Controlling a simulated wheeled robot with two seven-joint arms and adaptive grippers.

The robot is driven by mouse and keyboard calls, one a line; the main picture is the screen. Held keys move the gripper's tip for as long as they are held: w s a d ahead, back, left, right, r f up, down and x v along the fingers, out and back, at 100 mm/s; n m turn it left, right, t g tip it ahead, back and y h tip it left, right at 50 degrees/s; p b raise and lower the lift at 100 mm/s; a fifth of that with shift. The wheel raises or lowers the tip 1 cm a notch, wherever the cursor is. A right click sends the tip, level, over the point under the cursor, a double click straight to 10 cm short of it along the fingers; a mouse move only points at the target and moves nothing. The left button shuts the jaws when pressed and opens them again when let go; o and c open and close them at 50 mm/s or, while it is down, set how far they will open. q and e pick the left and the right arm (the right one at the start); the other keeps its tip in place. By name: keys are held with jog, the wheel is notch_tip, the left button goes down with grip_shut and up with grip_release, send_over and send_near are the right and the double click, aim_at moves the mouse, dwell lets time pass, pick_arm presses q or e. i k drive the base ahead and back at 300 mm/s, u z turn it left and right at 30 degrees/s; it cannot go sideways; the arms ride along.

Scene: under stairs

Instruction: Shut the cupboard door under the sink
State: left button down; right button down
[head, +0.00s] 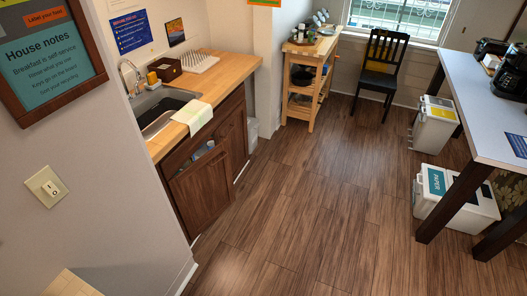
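The dark brown cupboard door (202,194) is under the sink (165,110) at the left of the head view. It stands out from the cupboard front, partly open. Above its top edge I see into the dark inside, where some pale and bluish items (203,152) show; most of the inside is hidden behind the door. I cannot tell how wide the gap is or where the hinges are. Neither of my grippers is in view.
The wooden counter (222,84) carries a towel (194,116) over its front edge. The wooden floor (320,210) before the cupboard is clear. A table (478,95) and bins (455,205) stand right; a trolley (305,70) and chair (381,65) stand behind. A wall is near left.

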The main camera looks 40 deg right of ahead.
aim_at(201, 193)
jog(key=u, duration=0.75)
jog(key=k, duration=0.15)
jog(key=z, duration=2.5)
jog(key=i, duration=1.75)
jog(key=u, duration=1)
jog(key=i, duration=0.55)
jog(key=u, duration=0.5)
